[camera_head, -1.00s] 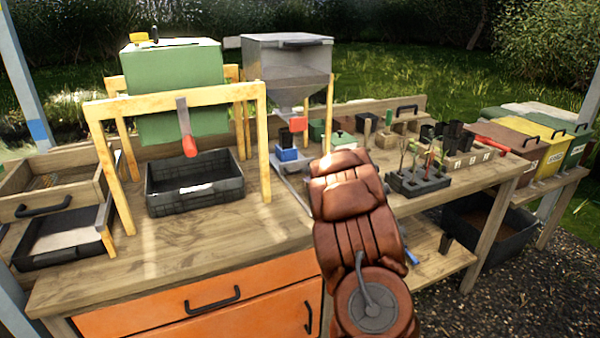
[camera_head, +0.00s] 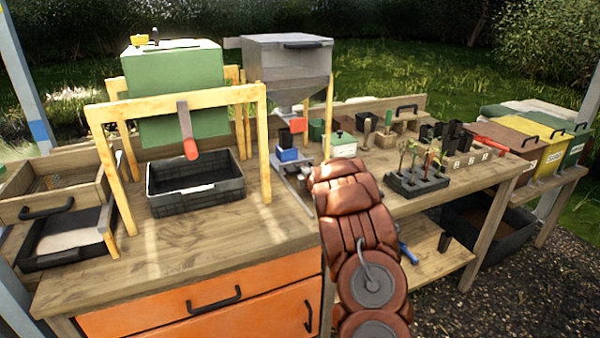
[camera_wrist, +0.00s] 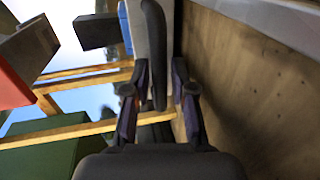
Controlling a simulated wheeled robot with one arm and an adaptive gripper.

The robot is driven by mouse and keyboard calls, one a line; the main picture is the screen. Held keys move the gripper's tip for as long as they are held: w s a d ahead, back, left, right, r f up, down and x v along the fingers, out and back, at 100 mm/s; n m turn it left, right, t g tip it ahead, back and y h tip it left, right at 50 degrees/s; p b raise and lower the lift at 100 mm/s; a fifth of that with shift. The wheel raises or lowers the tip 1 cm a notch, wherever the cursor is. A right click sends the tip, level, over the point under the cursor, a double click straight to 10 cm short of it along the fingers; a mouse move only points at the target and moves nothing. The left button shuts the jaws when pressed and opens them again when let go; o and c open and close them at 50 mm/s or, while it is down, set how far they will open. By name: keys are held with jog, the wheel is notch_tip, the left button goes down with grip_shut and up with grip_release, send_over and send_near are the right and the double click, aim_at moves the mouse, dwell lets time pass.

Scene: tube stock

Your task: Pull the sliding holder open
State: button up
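The sliding holder, with a blue block (camera_head: 289,154) and a black pot (camera_head: 284,137) on a grey base, sits below the grey hopper (camera_head: 290,75) on the bench. In the wrist view the blue block (camera_wrist: 124,28) and the black pot (camera_wrist: 96,31) are at the upper left. A dark handle bar (camera_wrist: 154,50) stands upright in the picture beside the holder's light grey part. My gripper (camera_wrist: 157,93) is open, with one finger on each side of the bar and gaps showing. In the head view my brown arm hides the gripper and handle.
The wooden bench top (camera_wrist: 235,85) lies close to the right finger. The hopper's red part (camera_wrist: 12,88) and wooden frame bars (camera_wrist: 75,131) are at the left. A black crate (camera_head: 195,182) and a seedling tray (camera_head: 417,184) stand on either side of my arm.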

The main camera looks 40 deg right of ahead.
jog(key=shift+c, duration=0.2)
grip_shut()
dwell(0.3)
